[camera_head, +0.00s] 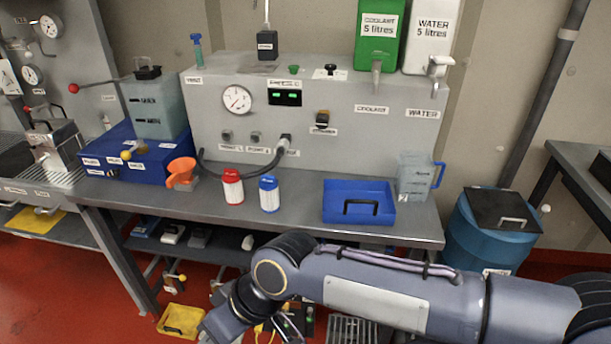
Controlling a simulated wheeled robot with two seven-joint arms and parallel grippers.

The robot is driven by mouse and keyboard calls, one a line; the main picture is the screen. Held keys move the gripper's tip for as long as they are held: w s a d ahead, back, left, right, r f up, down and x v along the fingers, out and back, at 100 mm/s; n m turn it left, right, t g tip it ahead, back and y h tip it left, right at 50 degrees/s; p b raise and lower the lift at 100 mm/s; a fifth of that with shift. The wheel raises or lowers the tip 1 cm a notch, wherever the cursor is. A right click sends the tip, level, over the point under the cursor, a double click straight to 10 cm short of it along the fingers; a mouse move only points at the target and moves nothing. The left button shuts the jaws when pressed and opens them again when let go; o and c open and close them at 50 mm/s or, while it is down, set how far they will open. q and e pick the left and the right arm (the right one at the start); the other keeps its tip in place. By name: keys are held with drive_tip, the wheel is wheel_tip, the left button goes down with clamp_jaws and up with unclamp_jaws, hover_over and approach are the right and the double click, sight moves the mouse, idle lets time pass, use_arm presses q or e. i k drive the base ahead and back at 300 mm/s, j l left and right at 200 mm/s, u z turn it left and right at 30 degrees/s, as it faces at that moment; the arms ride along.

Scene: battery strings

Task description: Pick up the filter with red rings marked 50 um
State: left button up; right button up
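The filter with red rings (232,188) stands upright on the grey bench. It is a white cylinder with a red top and bottom ring, and its marking is too small to read. A similar filter with blue rings (269,194) stands just to its right, a small gap apart. My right arm comes in from the right across the lower part of the view, in front of the bench, and bends down at the bottom edge. My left arm does not show.
An orange funnel (181,172) lies left of the filters, with a dark hose behind them. A blue tray (358,203) and a clear jug (415,178) stand to the right. The grey machine (330,140) rises behind. The bench in front of the filters is clear.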

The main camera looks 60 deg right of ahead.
sight(232, 185)
drive_tip(key=z, duration=1.75)
